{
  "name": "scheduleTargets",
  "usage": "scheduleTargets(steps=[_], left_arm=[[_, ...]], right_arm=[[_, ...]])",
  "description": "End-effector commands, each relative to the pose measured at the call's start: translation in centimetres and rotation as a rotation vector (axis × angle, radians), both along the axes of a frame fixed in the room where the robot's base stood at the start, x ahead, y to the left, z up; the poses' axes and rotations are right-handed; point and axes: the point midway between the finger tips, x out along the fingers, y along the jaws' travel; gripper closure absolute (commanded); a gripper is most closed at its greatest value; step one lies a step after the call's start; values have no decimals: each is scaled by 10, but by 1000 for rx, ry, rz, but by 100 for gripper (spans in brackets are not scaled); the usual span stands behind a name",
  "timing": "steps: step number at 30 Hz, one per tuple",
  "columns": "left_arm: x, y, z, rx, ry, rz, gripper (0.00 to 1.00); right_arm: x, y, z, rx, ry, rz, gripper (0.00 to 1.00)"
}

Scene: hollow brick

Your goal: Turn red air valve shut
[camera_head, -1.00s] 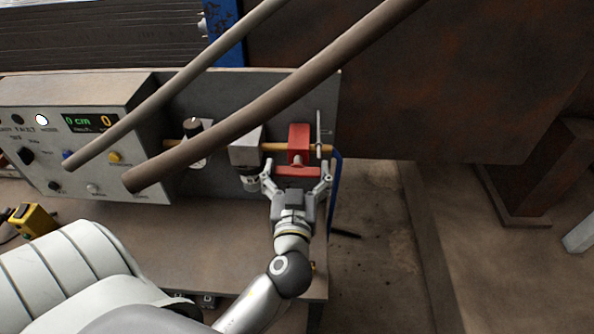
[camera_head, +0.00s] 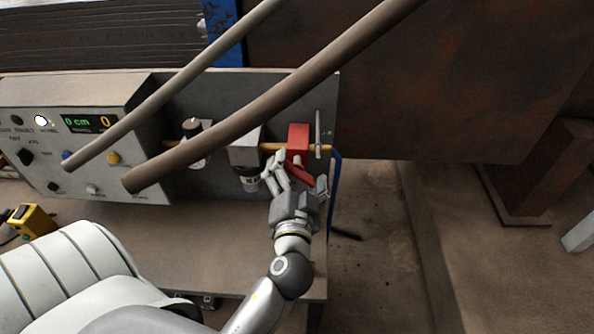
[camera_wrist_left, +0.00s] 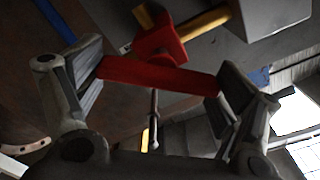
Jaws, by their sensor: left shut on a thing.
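The red air valve (camera_head: 298,138) sits on a brass pipe at the right end of the grey panel. Its red handle (camera_head: 301,171) is now slanted in the head view, partly hidden by my fingers. My left gripper (camera_head: 298,178) is at the handle, its wrist rolled. In the left wrist view the red handle (camera_wrist_left: 155,76) spans between the two fingers of my left gripper (camera_wrist_left: 158,84), with a finger pad at each end. The red valve body (camera_wrist_left: 160,38) is just beyond it. My right gripper is not in view.
A grey block (camera_head: 246,150) with a gauge-like part below it sits left of the valve. A control box (camera_head: 80,140) with knobs and a display stands at the left. Two brown bars (camera_head: 270,104) cross in front. A blue hose (camera_head: 336,185) hangs at the panel's right edge.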

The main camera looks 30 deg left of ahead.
Motion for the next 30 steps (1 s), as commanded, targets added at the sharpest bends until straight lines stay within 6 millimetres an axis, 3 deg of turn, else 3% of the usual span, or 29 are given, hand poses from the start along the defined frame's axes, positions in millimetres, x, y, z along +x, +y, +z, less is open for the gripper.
scheduleTargets(steps=[18, 30], left_arm=[[1, 0, 3, 491, 297, 3, 35], [1, 0, 2, 697, 421, 5, 35]], right_arm=[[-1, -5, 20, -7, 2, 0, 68], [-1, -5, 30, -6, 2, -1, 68]])
